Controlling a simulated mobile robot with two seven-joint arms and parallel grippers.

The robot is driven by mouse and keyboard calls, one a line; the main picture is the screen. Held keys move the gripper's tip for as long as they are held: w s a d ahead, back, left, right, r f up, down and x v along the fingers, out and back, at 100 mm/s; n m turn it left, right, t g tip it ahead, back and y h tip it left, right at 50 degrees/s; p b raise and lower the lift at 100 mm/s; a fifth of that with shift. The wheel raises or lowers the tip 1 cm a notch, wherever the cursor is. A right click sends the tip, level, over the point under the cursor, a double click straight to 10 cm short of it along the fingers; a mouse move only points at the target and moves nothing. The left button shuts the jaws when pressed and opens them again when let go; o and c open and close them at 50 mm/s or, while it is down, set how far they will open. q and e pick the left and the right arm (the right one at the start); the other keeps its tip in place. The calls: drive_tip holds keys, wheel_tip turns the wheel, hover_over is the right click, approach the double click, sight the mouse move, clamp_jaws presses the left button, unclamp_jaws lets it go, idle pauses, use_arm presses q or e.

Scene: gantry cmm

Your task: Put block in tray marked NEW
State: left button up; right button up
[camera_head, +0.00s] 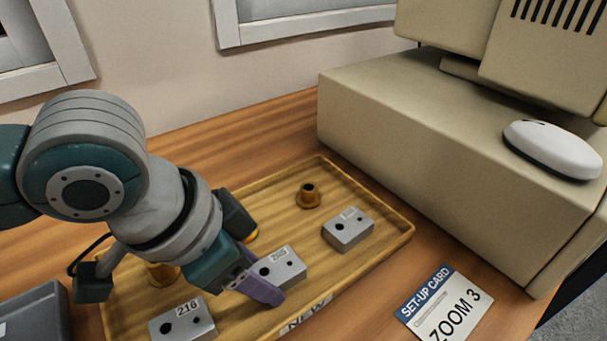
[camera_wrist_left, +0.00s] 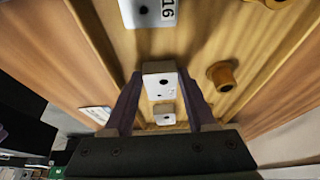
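A wooden tray (camera_head: 393,240) carries a label reading NEW (camera_head: 305,318) on its front rim. My left gripper (camera_head: 262,280) is low over the tray, its purple fingers on either side of a grey block (camera_head: 290,270) with two holes and a small number tag. In the left wrist view the fingertips (camera_wrist_left: 160,75) appear to touch both sides of this block (camera_wrist_left: 160,90), so it looks gripped. The block is at or very near the tray floor; a gap beneath cannot be made out. My right gripper is out of view.
In the tray, block 216 (camera_head: 182,325) lies at the front left and another block (camera_head: 348,232) to the right. Brass bushings (camera_head: 309,197) stand there too. A set-up card (camera_head: 445,303) lies right of the tray, by a large beige machine (camera_head: 430,150). A grey container (camera_head: 35,318) sits left.

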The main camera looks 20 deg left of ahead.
use_arm(q)
drive_tip(key=o, duration=0.4)
drive_tip(key=shift+c, duration=0.2)
drive_tip(key=p+v, duration=0.4)
drive_tip(key=v, duration=0.7)
drive_tip(key=s+d+n+t, duration=0.1)
drive_tip(key=s+d, duration=0.2)
drive_tip(key=d, duration=0.1)
drive_tip(key=s+a+f+n+g+y, duration=0.1)
drive_tip(key=s+a+f+n+y, duration=0.1)
drive_tip(key=s+a+n, duration=0.2)
drive_tip(key=s+a, duration=0.3)
drive_tip(key=shift+s+a+n+y+p, duration=0.3)
drive_tip(key=shift+a, duration=0.1)
